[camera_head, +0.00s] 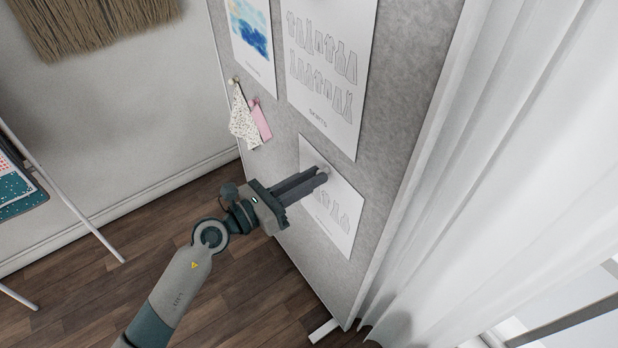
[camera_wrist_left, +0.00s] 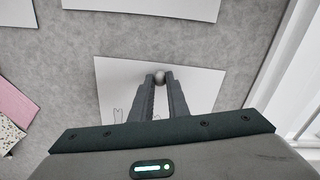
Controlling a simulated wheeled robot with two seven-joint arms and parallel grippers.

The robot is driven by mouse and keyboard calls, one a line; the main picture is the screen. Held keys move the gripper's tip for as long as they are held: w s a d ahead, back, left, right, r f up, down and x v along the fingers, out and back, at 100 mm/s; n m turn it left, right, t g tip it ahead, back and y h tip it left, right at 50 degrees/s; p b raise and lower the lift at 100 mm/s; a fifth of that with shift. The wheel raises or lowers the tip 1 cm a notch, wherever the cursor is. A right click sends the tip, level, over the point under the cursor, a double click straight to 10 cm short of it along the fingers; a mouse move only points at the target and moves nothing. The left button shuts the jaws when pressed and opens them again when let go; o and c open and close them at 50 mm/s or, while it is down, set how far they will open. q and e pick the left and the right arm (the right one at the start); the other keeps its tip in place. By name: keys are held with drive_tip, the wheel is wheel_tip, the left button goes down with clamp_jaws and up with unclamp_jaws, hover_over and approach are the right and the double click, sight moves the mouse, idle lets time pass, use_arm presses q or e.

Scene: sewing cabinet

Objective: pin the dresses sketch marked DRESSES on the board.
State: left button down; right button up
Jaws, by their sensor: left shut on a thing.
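The dresses sketch (camera_head: 341,190) is a white sheet with faint grey outlines, lying against the grey board (camera_head: 400,100) low down; its lettering is too small to read. It also shows in the left wrist view (camera_wrist_left: 207,88). My left gripper (camera_head: 321,174) reaches the sheet's upper middle and covers part of the drawing. It is shut on a small round grey pin (camera_wrist_left: 160,76) between its fingertips, at the sheet's upper part. Whether the pin's point is in the board is hidden. My right gripper is not in view.
A larger sheet of outlines (camera_head: 325,60) hangs above the sketch, and a blue watercolour (camera_head: 252,40) hangs beside it. Fabric swatches (camera_head: 244,120) are pinned at the board's left edge. A white curtain (camera_head: 510,140) hangs close on the right. The wooden floor (camera_head: 90,290) is open at left.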

use_arm(q)
drive_tip(key=c, duration=1.6)
unclamp_jaws()
drive_tip(key=shift+c, duration=0.2)
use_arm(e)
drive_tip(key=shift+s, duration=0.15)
